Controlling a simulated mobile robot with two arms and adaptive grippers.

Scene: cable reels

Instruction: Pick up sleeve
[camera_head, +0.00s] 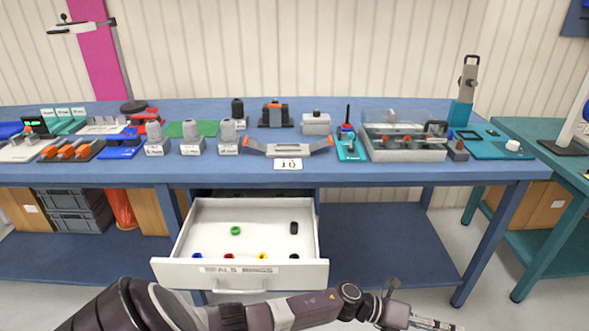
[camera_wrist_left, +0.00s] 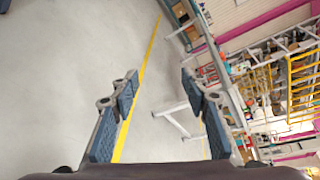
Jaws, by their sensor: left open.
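I cannot tell for sure which thing is the sleeve. A short black cylinder (camera_head: 294,228) lies at the back right of the open white drawer (camera_head: 184,240) and may be it. A green ring (camera_head: 235,230) lies to its left. My left arm reaches across the bottom of the head view, and its gripper (camera_head: 428,323) is at the lower edge, right of the drawer and apart from it. In the left wrist view, the left gripper (camera_wrist_left: 159,75) is open and empty, with bare floor between its fingers. My right gripper is not in view.
Small blue (camera_head: 197,255), red (camera_head: 228,256), yellow (camera_head: 262,256) and black (camera_head: 294,256) pieces lie along the drawer's front. The drawer sticks out under the blue workbench (camera_head: 400,174), which carries several fixtures. A teal table (camera_head: 555,140) stands at the right.

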